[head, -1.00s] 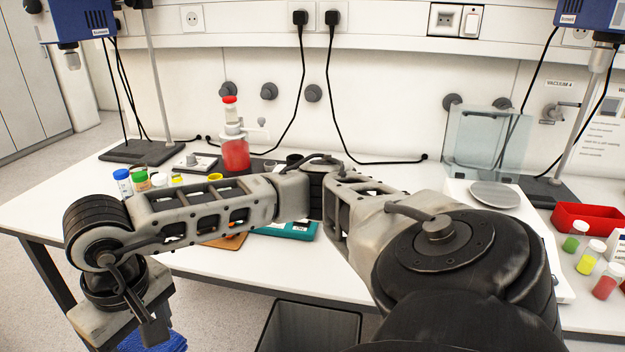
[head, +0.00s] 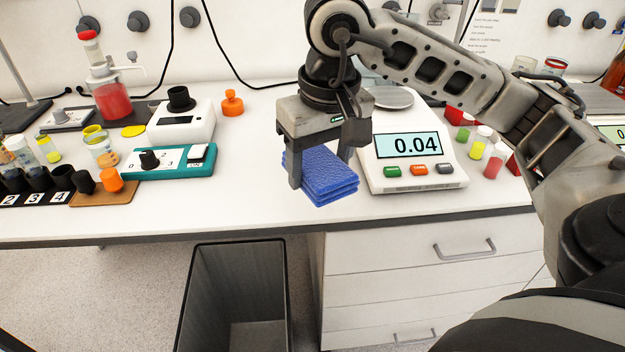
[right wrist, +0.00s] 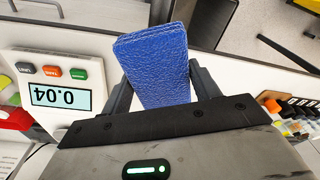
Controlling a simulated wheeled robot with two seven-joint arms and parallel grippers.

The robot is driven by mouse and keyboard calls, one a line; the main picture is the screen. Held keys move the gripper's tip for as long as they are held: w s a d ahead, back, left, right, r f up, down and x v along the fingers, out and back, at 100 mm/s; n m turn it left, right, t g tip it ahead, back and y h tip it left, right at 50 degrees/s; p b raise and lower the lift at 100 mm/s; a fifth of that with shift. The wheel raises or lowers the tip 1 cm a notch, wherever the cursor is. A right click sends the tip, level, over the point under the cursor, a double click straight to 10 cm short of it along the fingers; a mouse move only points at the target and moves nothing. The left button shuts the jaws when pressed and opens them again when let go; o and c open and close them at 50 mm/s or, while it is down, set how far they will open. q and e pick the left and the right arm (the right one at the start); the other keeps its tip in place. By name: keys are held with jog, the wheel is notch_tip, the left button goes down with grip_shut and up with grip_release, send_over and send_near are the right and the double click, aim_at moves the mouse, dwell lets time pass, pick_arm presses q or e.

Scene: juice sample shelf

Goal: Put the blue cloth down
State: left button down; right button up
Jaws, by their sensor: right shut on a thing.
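The folded blue cloth (head: 324,178) is at the front part of the white bench top (head: 245,190), just left of the scale. My right gripper (head: 322,172) is shut on the cloth from above, with a finger on each side. In the right wrist view the cloth (right wrist: 156,68) sits between the two fingers of my right gripper (right wrist: 158,82). I cannot tell whether the cloth's underside touches the bench. My left gripper is not in view.
A scale (head: 415,172) reading 0.04 stands close right of the cloth. A teal device (head: 170,165) and orange-capped items stand to the left, with free bench between. A dark bin (head: 195,300) stands on the floor below the bench edge.

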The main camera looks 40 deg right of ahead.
aim_at(347, 163)
jog(key=s+d+r, duration=0.2)
jog(key=d, duration=0.1)
jog(key=shift+s+r+b, duration=0.1)
jog(key=shift+r+b, duration=0.15)
jog(key=shift+b, duration=0.15)
jog(key=w+f, duration=0.2)
jog(key=w, duration=0.2)
jog(key=w+f+p, duration=0.1)
jog(key=w+f, duration=0.2)
jog(key=w, duration=0.1)
jog(key=w+f, duration=0.3)
jog(key=w, duration=0.1)
jog(key=shift+w+d+f+p, duration=0.15)
jog(key=shift+w+f+p, duration=0.1)
jog(key=shift+w+p, duration=0.15)
jog(key=f, duration=0.3)
jog(key=shift+w+f+p, duration=0.1)
jog(key=shift+w+p, duration=0.2)
jog(key=shift+p, duration=0.05)
jog(key=shift+f, duration=0.3)
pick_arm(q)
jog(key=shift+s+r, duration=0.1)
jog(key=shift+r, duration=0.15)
